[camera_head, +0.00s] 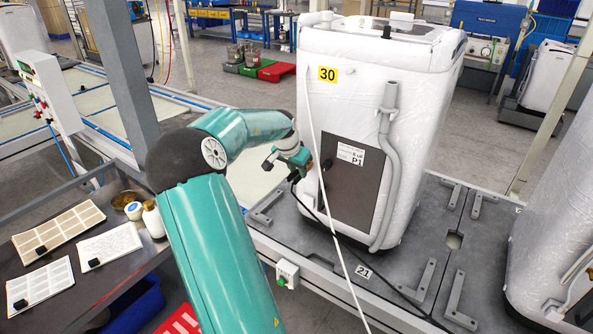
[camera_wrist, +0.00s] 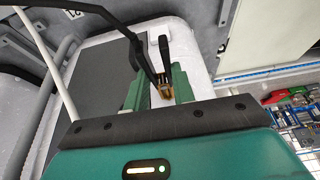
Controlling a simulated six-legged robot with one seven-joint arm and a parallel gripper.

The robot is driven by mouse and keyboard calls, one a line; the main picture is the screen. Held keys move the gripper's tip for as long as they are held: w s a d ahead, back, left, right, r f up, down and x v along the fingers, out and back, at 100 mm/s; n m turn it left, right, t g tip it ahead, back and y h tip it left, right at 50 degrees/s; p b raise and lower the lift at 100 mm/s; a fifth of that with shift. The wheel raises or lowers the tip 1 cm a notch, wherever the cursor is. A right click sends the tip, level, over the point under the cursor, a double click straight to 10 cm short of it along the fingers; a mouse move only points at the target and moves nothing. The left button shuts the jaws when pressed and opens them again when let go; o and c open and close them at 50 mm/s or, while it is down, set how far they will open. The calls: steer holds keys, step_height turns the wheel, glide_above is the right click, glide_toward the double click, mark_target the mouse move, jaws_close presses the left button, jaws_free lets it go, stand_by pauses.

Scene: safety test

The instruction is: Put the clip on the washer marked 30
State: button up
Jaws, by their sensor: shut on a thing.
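The washer marked 30 (camera_head: 345,100) stands upright in the middle of the head view, wrapped in clear film, with a yellow 30 tag at its upper left. A dark panel (camera_head: 350,195) is on its lower front; a grey hose runs down the right. My gripper (camera_head: 304,161) is in front of the washer's left side. In the wrist view, my green fingers (camera_wrist: 158,86) are shut on the clip (camera_wrist: 163,90), which has black handles and brass-coloured parts. A black cable runs from the clip. The washer's white body (camera_wrist: 203,80) lies behind it; I cannot tell whether they touch.
The washer stands on a grey platform (camera_head: 405,260) with metal brackets and a 21 label. A bench (camera_head: 105,285) at lower left holds sheets, black items and small jars. Another wrapped washer (camera_head: 560,190) stands at right. A white cord hangs across the washer's front.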

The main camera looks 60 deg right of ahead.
stand_by(0.4)
steer(key=o, duration=0.9)
steer(key=v, duration=1.4)
steer(key=shift+f, duration=0.1)
